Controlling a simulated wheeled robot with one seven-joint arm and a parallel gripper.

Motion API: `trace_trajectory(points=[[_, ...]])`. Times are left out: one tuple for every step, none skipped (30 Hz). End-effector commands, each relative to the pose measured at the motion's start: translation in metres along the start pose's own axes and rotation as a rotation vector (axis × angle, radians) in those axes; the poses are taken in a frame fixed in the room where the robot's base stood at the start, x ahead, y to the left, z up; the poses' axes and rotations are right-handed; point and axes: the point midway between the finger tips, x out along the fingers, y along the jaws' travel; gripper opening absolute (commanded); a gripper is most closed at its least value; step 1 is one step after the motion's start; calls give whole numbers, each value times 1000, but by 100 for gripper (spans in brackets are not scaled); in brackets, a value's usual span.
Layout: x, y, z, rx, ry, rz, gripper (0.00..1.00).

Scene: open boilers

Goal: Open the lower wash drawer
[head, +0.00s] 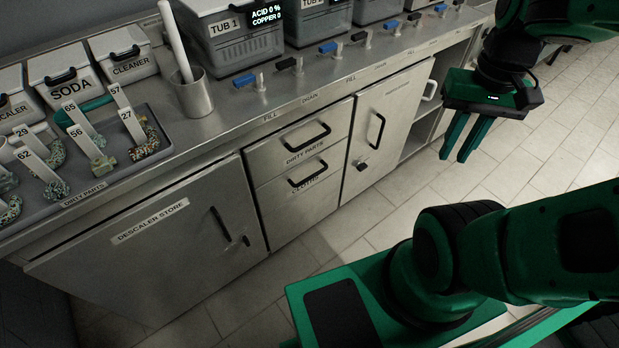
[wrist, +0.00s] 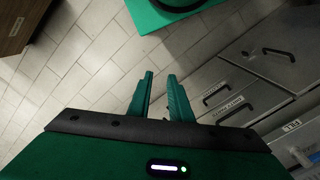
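The lower drawer (head: 312,205) is shut, a grey front with a black bar handle (head: 308,173) and a label too dark to read surely. It sits directly under a shut drawer (head: 284,139) labelled DIRTY PARTS. In the wrist view the lower drawer's handle (wrist: 215,88) shows right of the fingers. My gripper (head: 453,158) is to the right of the drawers in the head view, out over the floor and clear of the cabinets. Its two green fingers (wrist: 160,75) are apart with nothing between them, so it is open and empty.
A DESCALER STORE door (head: 150,240) is left of the drawers and another shut door (head: 385,125) is right. The bench above holds tubs (head: 235,40), taps and a tray of tagged parts (head: 160,150). Tiled floor (head: 350,235) is clear before the drawers.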

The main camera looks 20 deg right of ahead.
Motion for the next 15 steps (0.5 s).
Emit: trace_trajectory(points=[[-2, -4, -3, -23, 24, -1, 18], [-2, -10, -9, -46, 39, 1, 18], [-2, -20, -20, -88, 64, 5, 18], [-2, -31, -29, -128, 86, 6, 18], [-2, -45, -39, -176, 112, 7, 18], [-1, -67, -53, -247, 148, 5, 18], [0, -86, -62, -304, 176, 2, 18], [1, -106, -71, -360, 203, -3, 18], [5, -133, -80, -431, 228, -9, 18], [8, -152, -85, -478, 242, -12, 18], [12, -168, -89, -516, 249, -13, 18], [20, -185, -93, -558, 251, -9, 18], [26, -196, -95, -584, 248, -3, 18], [32, -206, -98, -607, 244, 6, 18], [41, -217, -100, -634, 233, 20, 18]])
